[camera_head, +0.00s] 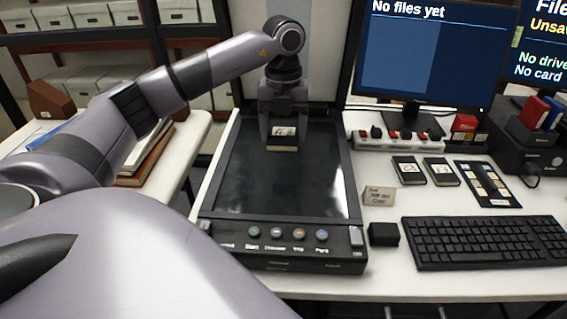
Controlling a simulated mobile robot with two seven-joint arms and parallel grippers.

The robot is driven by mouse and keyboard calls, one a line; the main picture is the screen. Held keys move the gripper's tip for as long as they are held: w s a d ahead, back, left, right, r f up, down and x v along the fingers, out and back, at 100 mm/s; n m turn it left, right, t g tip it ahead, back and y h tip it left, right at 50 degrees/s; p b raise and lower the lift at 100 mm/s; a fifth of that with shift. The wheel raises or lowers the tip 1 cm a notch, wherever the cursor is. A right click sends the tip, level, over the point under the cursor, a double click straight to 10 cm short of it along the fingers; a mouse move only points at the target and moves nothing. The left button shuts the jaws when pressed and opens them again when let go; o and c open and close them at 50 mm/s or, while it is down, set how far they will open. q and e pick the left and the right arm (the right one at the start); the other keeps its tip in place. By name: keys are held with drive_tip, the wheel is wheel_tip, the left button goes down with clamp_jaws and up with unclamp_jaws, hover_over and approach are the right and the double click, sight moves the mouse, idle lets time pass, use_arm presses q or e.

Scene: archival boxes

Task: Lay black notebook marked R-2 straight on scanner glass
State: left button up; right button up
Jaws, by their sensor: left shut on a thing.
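My left gripper (283,127) comes down over the far part of the scanner glass (280,185). It is shut on a small dark notebook with a white label (284,146). The label is too small to read, and the fingers hide part of the notebook. I cannot tell whether the notebook touches the glass. The glass is otherwise bare, and the scanner lid (327,45) stands open behind it. My right gripper is not in view.
Two black labelled notebooks (408,170) (441,171) lie right of the scanner, beside a dark card holder (487,184). A small sign (379,196), a black block (383,234) and a keyboard (485,241) are nearer. A monitor (425,50) stands behind.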

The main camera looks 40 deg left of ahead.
use_arm(q)
hover_over(283, 175)
wheel_tip(283, 175, down, 5)
drive_tip(key=shift+r, duration=0.1)
drive_tip(key=shift+f, duration=2.3)
drive_tip(key=shift+f, duration=0.1)
drive_tip(key=o, duration=1.1)
drive_tip(key=shift+r, duration=0.2)
wheel_tip(283, 175, up, 12)
drive_tip(key=shift+f, duration=0.1)
